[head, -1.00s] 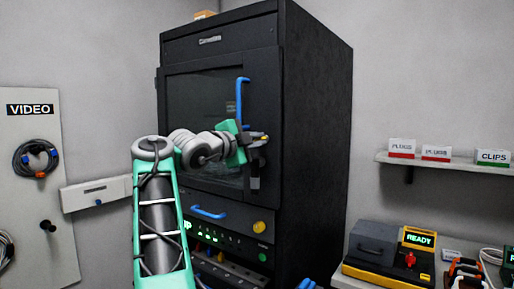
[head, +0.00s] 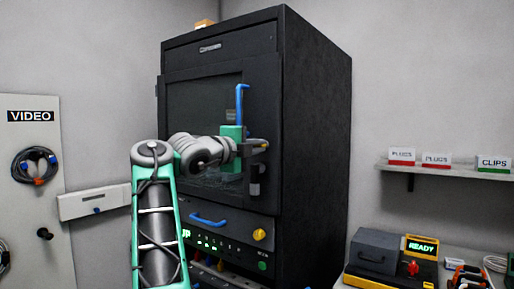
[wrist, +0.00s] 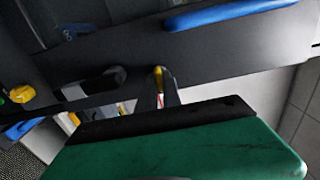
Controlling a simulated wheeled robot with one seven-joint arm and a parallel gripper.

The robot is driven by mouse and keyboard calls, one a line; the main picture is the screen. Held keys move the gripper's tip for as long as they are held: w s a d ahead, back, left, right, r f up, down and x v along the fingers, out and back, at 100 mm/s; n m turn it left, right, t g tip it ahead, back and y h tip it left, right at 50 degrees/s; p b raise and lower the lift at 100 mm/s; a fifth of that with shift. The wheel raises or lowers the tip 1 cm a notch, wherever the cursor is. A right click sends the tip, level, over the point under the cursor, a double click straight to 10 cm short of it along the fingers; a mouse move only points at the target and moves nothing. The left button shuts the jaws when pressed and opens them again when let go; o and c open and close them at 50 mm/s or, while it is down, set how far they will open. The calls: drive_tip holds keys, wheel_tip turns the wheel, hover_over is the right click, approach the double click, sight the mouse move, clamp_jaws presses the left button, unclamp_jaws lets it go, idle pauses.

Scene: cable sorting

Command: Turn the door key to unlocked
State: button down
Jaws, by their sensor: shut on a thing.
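The door key (wrist: 158,77) shows as a small yellow piece between my gripper's dark fingertips in the wrist view. My gripper (head: 262,146) is shut on it at the right edge of the black cabinet's door (head: 200,110). The green gripper body stands upright in the head view. The fingers (wrist: 165,90) hide most of the key and the lock, so I cannot tell the key's exact angle. The glass door looks shut.
A blue door handle (head: 240,103) rises just above my gripper. A black and grey fitting (head: 254,182) sits just below it. A blue drawer handle (head: 208,218) and a yellow knob (head: 259,235) are lower. A shelf (head: 450,169) with labelled boxes is at right.

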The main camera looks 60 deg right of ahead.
drive_tip(key=c, duration=1.5)
unclamp_jaws()
drive_tip(key=a, duration=0.2)
drive_tip(key=a+b, duration=0.1)
drive_tip(key=a, duration=0.2)
drive_tip(key=w+a, duration=0.1)
drive_tip(key=a, duration=0.1)
drive_tip(key=shift+w+a, duration=0.1)
drive_tip(key=shift+a, duration=0.3)
